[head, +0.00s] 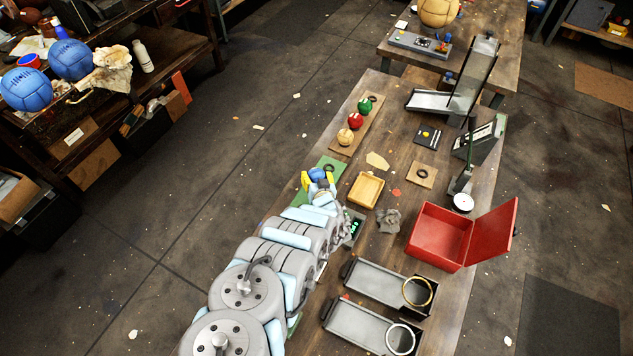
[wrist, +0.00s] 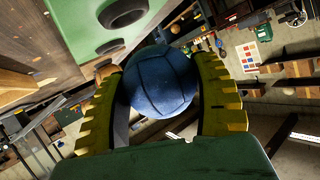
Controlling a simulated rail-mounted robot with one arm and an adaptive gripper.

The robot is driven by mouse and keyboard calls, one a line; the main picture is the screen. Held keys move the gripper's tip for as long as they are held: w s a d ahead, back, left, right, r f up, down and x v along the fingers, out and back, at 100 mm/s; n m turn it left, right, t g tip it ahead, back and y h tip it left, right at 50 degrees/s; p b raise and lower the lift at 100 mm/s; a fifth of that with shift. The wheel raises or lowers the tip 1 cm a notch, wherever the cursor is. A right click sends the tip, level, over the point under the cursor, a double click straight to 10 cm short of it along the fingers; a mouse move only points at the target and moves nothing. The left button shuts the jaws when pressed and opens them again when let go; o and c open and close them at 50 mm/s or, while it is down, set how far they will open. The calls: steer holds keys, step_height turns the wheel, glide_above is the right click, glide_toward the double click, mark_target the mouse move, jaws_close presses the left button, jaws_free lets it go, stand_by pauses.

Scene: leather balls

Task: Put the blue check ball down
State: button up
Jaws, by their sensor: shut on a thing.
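The blue ball (head: 318,174) is between the yellow fingers of my gripper (head: 319,181). In the wrist view the blue ball (wrist: 160,82) fills the space between the ridged yellow fingers of the gripper (wrist: 160,75), which are shut on it. Its panel seams show; a check pattern cannot be made out. The ball is at a green mat (head: 328,161) on the bench's left edge. The wrist view shows two dark rings (wrist: 122,12) on the green mat (wrist: 78,22). I cannot tell whether the ball touches the mat; my gripper hides part of it.
Green (head: 365,105), red (head: 355,121) and tan (head: 345,137) balls sit on a brown board behind. A wooden tray (head: 367,189), a crumpled grey cloth (head: 388,220) and an open red box (head: 440,237) stand to the right. A device with a green display (head: 355,228) is close to my arm.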

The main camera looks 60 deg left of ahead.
steer(key=shift+d+f, duration=0.1)
steer(key=shift+f, duration=1.2)
steer(key=shift+f+b, duration=0.15)
steer(key=shift+b, duration=0.15)
steer(key=o, duration=1.2)
steer(key=shift+o, duration=0.2)
steer(key=shift+d+r, duration=0.1)
steer(key=shift+r, duration=0.15)
steer(key=shift+d+r+p, duration=0.1)
steer(key=shift+d+p, duration=0.05)
steer(key=shift+p, duration=0.15)
steer(key=shift+p+v, duration=0.6)
steer(key=shift+v, duration=2)
steer(key=p+v, duration=0.3)
steer(key=shift+s+d+r, duration=0.2)
steer(key=shift+p+v, duration=1)
steer(key=shift+v, duration=0.25)
